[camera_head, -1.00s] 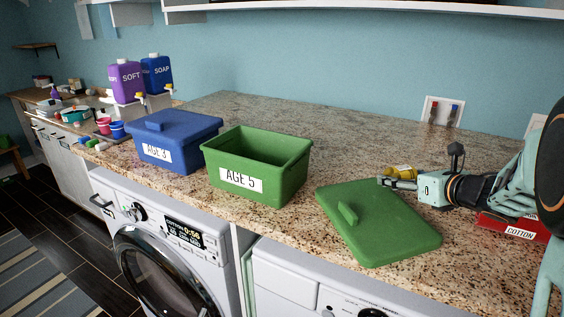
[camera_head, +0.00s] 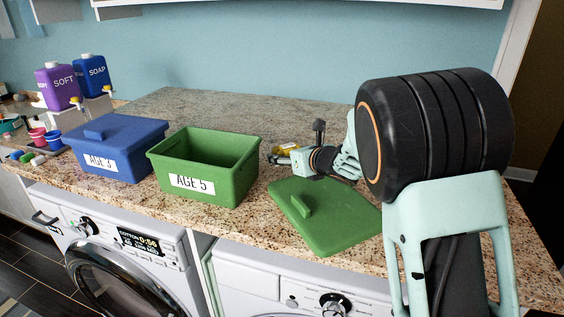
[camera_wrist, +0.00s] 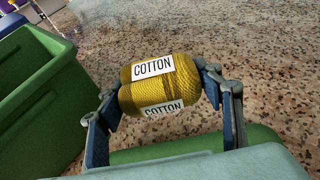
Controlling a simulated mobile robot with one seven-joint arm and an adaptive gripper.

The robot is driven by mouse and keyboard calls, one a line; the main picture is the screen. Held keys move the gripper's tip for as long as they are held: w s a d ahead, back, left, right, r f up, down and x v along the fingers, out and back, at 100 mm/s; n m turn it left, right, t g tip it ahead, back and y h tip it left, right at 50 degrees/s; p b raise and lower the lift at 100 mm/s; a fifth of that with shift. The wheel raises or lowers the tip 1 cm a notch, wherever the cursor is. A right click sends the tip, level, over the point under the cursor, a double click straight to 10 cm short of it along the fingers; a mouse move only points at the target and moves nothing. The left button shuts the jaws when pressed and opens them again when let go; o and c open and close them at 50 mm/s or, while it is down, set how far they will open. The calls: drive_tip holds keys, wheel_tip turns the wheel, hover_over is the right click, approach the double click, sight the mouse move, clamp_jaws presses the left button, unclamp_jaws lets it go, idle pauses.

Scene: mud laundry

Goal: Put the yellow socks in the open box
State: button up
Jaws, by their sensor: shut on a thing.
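The yellow socks (camera_wrist: 160,85) are a rolled bundle with white COTTON labels in the wrist view. My gripper (camera_wrist: 166,88) is shut on them, one finger at each end. In the head view the yellow socks (camera_head: 287,147) show small and partly hidden behind my gripper (camera_head: 275,156), just right of the open box. The open box (camera_head: 208,187) is green, labelled AGE 5, and stands on the counter. In the wrist view the open box (camera_wrist: 40,95) is at the left, beside the socks and apart from them.
A green lid (camera_head: 335,222) lies on the counter, right of the open box. A closed blue box (camera_head: 120,150) labelled AGE 3 stands left of it. SOFT (camera_head: 60,85) and SOAP (camera_head: 92,77) containers stand farther left. The counter (camera_head: 200,103) behind the boxes is clear.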

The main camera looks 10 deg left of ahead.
sight(282, 172)
drive_tip(key=f, duration=0.1)
drive_tip(key=a+f, duration=0.1)
drive_tip(key=f+p, duration=0.1)
drive_tip(key=shift+a+f, duration=0.1)
drive_tip(key=shift+a, duration=0.2)
drive_tip(key=shift+f, duration=0.1)
drive_tip(key=shift+f+b, duration=0.25)
drive_tip(key=shift+b, duration=0.1)
drive_tip(key=o, duration=1.2)
drive_tip(key=shift+c, duration=0.2)
drive_tip(key=shift+r, duration=0.1)
